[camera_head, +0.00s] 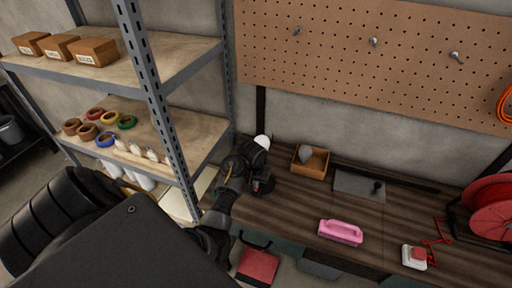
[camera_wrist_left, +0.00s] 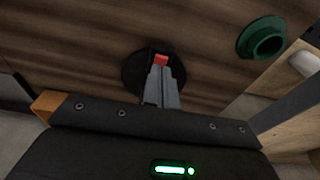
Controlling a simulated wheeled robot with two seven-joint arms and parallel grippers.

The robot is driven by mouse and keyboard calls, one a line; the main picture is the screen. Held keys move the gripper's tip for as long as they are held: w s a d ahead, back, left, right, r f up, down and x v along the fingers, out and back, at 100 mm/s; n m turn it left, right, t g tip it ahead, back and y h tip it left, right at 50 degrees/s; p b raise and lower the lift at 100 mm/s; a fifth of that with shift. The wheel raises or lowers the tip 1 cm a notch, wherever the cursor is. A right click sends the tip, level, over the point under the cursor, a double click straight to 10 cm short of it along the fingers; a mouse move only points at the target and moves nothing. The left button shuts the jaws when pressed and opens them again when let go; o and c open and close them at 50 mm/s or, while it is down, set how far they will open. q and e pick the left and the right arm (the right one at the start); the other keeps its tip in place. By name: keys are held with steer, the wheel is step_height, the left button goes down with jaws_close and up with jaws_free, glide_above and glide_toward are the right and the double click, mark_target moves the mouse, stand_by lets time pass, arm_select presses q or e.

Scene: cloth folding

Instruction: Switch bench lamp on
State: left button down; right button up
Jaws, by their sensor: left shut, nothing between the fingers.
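The bench lamp (camera_head: 262,142) stands at the left end of the dark wooden bench, and its white bulb or head shows bright above my left gripper. I cannot tell whether it is lit. In the left wrist view its round black base (camera_wrist_left: 134,76) carries a red switch (camera_wrist_left: 161,59). My left gripper (camera_head: 252,182) is beside the lamp and partly covers it. In the left wrist view the shut, empty fingers (camera_wrist_left: 160,72) point at the red switch, with the tips right at its near edge; contact is unclear. My right gripper is not in view.
A shelf post (camera_head: 160,105) stands close left of my arm. On the bench are a wooden box (camera_head: 318,164), a grey plate (camera_head: 355,186), a pink brush (camera_head: 340,232) and a red-and-white button box (camera_head: 414,257). A green round object (camera_wrist_left: 264,38) shows in the wrist view.

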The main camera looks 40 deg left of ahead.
arm_select(q)
steer(key=shift+f+b, duration=0.4)
steer(key=shift+f, duration=0.4)
stand_by(0.4)
steer(key=shift+r, duration=0.1)
step_height(320, 180, up, 3)
steer(key=shift+f+p, duration=0.2)
steer(key=shift+p, duration=0.9)
steer(key=shift+r, duration=2.1)
